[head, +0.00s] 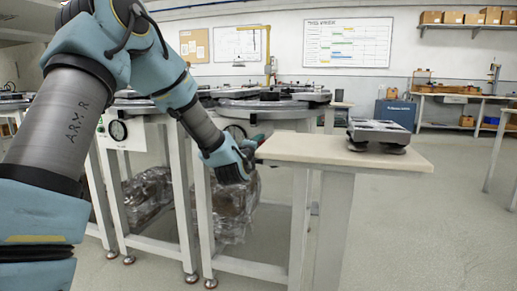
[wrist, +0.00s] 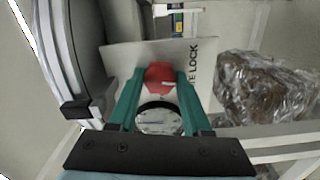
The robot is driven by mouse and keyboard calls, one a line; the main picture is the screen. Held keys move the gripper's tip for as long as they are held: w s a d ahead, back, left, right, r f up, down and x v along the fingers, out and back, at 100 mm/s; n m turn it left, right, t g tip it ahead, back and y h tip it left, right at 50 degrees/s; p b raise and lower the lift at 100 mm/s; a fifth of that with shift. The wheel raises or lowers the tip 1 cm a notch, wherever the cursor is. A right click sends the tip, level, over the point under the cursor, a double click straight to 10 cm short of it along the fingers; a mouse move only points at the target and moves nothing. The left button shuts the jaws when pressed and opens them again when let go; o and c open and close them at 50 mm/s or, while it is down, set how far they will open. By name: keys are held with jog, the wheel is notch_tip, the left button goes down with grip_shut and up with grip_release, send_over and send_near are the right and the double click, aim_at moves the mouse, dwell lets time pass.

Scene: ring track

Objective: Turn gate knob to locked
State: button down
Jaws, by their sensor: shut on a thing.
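The gate knob (wrist: 160,77) is red with a small white mark, and it stands on a pale panel (wrist: 125,55). The panel's visible lettering reads "TE LOCK". My gripper (wrist: 161,74) has its teal fingers on both sides of the knob, shut on it. The white mark lies toward the lower right of the knob in the wrist view. The knob's position labels cannot be read here. In the head view my gripper (head: 252,146) is at the front of the ring track's frame, and the knob is hidden.
A round dial (wrist: 158,118) shows between my fingers. A clear-wrapped brown bundle (wrist: 265,88) lies to the right. In the head view a pale side table (head: 300,150) bearing a grey device (head: 378,131) stands close right of my gripper. Open floor (head: 440,220) lies further right.

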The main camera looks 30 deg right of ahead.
jog(key=shift+n, duration=0.9)
jog(key=shift+c, duration=1.7)
grip_release()
jog(key=v, duration=1)
jog(key=shift+s+a, duration=0.3)
